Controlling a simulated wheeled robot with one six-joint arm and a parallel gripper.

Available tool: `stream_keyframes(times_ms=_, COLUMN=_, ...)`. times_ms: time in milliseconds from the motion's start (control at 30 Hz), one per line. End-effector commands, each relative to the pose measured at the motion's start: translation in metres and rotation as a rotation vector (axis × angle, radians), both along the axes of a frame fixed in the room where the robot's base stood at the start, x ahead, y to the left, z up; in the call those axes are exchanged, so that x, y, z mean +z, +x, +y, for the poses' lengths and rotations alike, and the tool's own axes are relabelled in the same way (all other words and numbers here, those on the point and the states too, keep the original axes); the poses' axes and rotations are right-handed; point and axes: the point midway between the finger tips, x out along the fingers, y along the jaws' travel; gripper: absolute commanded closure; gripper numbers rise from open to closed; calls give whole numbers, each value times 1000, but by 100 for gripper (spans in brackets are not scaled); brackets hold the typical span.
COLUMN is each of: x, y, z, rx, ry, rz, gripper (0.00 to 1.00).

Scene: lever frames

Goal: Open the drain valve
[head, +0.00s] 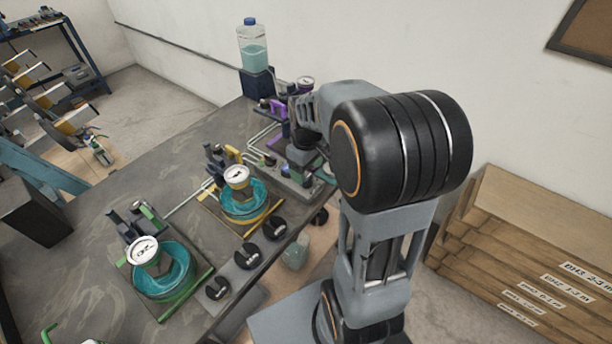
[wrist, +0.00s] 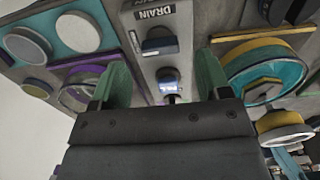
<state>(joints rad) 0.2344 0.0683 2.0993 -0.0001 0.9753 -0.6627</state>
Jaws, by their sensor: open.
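A grey panel (wrist: 148,25) with a label reading DRAIN shows at the top middle of the wrist view. Below the label is a dark block-like handle (wrist: 160,46). A second small dark part (wrist: 168,74), with a bluish-white face below it, sits lower on the same panel. My gripper (wrist: 164,82) is open, its two green fingers apart on either side of this strip. The fingers look empty; whether they touch the panel cannot be told. In the head view my arm hides most of this area.
A teal basin with yellow trim (wrist: 265,75) is close right of my fingers; a purple-edged fixture (wrist: 78,88) is left. In the head view, a bottle of teal liquid (head: 252,45) stands behind, and green (head: 162,272) and yellow (head: 243,200) stations sit on the bench.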

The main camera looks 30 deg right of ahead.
Motion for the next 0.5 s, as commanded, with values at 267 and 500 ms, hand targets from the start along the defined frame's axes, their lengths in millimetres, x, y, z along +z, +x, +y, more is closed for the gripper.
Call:
stream_keyframes(times_ms=267, x=-29, y=0, z=0, rx=0, ry=0, rz=0, gripper=30)
stream_keyframes(times_ms=500, x=-35, y=0, z=0, rx=0, ry=0, rz=-1, gripper=30)
